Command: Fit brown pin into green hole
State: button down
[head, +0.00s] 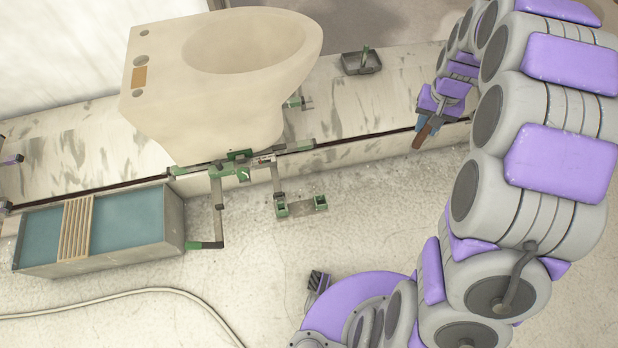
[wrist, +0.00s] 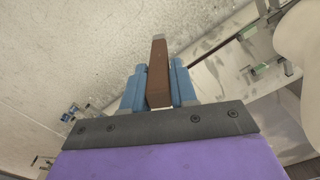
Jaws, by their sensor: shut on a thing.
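My gripper (head: 426,122) is at the right in the head view, above the edge of the pale bench. Its blue fingers are shut on a brown pin (head: 421,138), whose free end points down and slightly left. In the wrist view the pin (wrist: 158,72) sticks out between the fingers of my gripper (wrist: 158,85), with a grey tip. Two green square sockets (head: 282,209) (head: 320,202) sit on a low bracket near the centre of the head view, left of my gripper and well apart from the pin. Which one is the green hole I cannot tell.
A large cream toilet-like basin (head: 170,110) sits on a green-and-grey carousel frame (head: 230,172). A blue-topped trough (head: 130,225) with a wooden slatted rack (head: 76,228) stands at the left. A small grey tray (head: 361,63) is on the bench. The floor between bracket and my gripper looks clear.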

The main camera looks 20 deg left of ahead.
aim_at(280, 203)
jog(key=u, duration=0.45)
jog(key=j+u, duration=0.15)
jog(key=u, duration=0.7)
jog(key=i+j, duration=0.1)
jog(key=j, duration=0.3)
jog(key=i+j+u, duration=0.1)
jog(key=j, duration=0.35)
jog(key=i+j, duration=0.15)
jog(key=j, duration=0.25)
